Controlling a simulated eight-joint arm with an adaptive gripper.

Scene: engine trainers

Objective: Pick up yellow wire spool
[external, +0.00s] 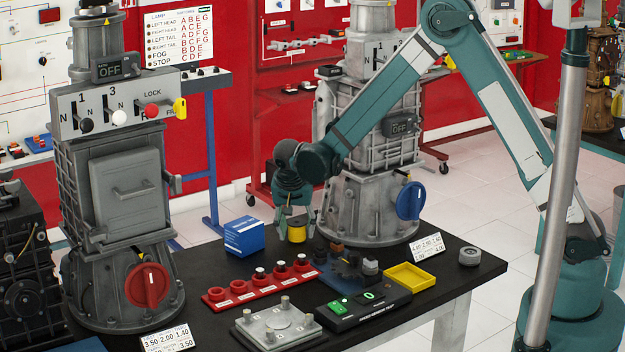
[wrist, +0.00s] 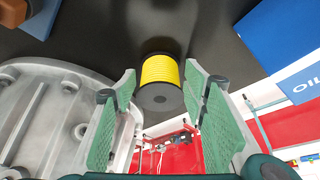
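The yellow wire spool (external: 297,233) stands on the black table, with grey end flanges. In the wrist view the spool (wrist: 162,72) lies between and just beyond the fingertips, its grey end disc facing the camera. My gripper (external: 294,217) points down over the spool in the external view, its fingers around the spool's upper part. In the wrist view my gripper (wrist: 160,85) is open, with green finger pads on both sides and gaps beside the spool. I cannot tell whether either finger touches it.
A blue box (external: 244,236) stands left of the spool; it also shows in the wrist view (wrist: 275,35). A grey gearbox housing (external: 345,208) is close on the right. A red switch strip (external: 258,284) and a yellow tray (external: 411,277) are nearer the front.

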